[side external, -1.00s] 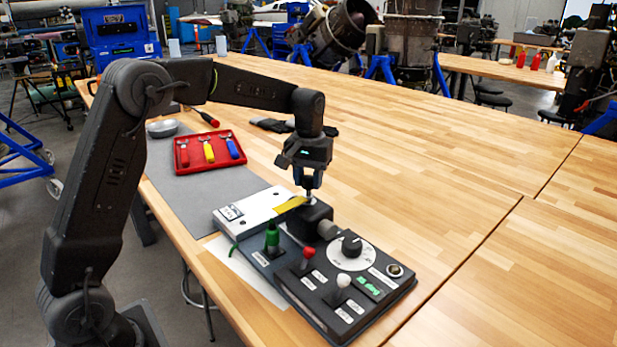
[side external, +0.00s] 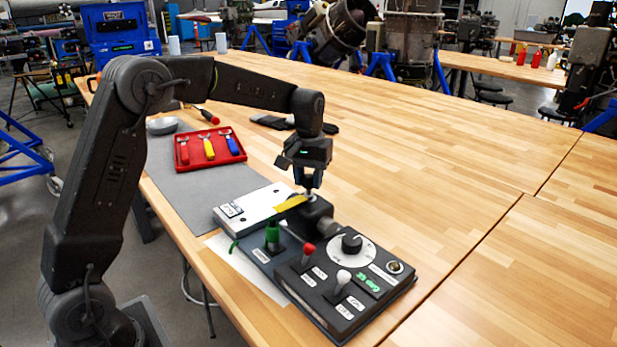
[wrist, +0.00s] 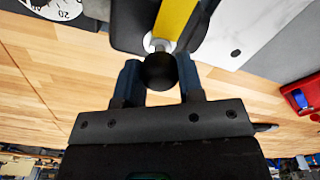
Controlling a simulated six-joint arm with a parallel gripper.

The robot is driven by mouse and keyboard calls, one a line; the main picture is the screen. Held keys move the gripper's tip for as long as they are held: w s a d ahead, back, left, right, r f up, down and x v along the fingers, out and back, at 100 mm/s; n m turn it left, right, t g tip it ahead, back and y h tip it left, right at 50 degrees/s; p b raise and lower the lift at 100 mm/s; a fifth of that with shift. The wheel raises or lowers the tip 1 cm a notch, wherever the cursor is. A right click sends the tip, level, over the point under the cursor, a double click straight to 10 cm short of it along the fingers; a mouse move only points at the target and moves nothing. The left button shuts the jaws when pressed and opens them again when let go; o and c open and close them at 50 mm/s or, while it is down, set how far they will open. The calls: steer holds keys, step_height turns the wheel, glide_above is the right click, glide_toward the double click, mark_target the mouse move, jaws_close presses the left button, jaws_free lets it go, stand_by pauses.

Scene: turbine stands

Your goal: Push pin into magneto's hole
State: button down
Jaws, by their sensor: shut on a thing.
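The pin has a round black knob (wrist: 159,73) and a short silver collar, with a yellow ribbon (wrist: 175,22) attached. My gripper (wrist: 160,80) is shut on the knob, one finger on each side of it. In the side view my gripper (side external: 309,184) points down over the magneto (side external: 316,216), a black housing at the back of the control panel. The pin's silver part shows just under the fingers, at the top of the magneto. The yellow ribbon (side external: 291,203) lies out to the left. The hole is hidden, so I cannot tell how deep the pin sits.
The control panel (side external: 367,308) carries a green-capped post (side external: 272,235), red and white levers and a round dial (side external: 347,257). A red tray (side external: 226,158) of tools lies on the grey mat (side external: 180,192). The wooden table (side external: 440,170) is clear to the right.

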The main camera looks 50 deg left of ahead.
steer(key=shift+s+f, duration=0.1)
steer(key=shift+f, duration=0.4)
steer(key=c, duration=1.1)
jaws_free()
steer(key=o, duration=0.6)
steer(key=shift+r, duration=0.15)
steer(key=shift+r, duration=0.1)
steer(key=shift+r, duration=3.45)
steer(key=shift+r, duration=0.1)
